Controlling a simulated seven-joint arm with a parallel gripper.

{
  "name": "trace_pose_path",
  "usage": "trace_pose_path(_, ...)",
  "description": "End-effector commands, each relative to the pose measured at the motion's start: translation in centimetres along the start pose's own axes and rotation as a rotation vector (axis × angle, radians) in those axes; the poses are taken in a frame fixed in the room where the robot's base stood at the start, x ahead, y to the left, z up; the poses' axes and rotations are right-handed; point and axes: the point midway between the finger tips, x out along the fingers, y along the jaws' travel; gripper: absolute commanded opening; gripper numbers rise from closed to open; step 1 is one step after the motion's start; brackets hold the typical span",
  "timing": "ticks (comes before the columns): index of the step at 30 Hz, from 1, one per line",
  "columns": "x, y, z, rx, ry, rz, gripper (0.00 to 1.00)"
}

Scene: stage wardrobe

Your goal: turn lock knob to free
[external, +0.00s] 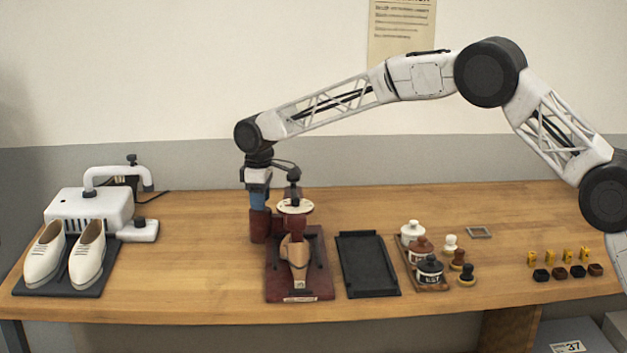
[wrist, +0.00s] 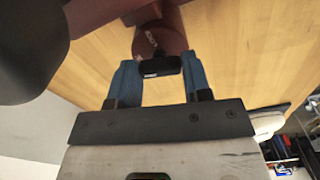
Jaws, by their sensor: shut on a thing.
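A dark red stand with a wooden shoe last (external: 294,254) and a pale round disc (external: 295,206) on top is at the middle of the table. My gripper (external: 259,206) is at its left rear side, its blue fingers pointing down. In the wrist view the fingers (wrist: 160,75) are shut on the black bar of the lock knob (wrist: 160,65), one on each side. The bar lies across a dark red round face (wrist: 157,39) with small light markings, too small to read. The knob is hidden in the external view.
White shoes (external: 87,254) stand on a dark mat at the left, before a white machine (external: 90,209). A black tray (external: 367,264) lies right of the stand. Further right are jars (external: 429,267), brushes and small yellow and dark pieces. The table behind the tray is clear.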

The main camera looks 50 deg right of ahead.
Motion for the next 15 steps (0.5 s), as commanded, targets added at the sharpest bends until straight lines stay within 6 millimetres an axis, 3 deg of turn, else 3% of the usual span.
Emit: trace_pose_path(15,-0.18,0.02,-0.02,-0.096,0.002,0.001,0.21)
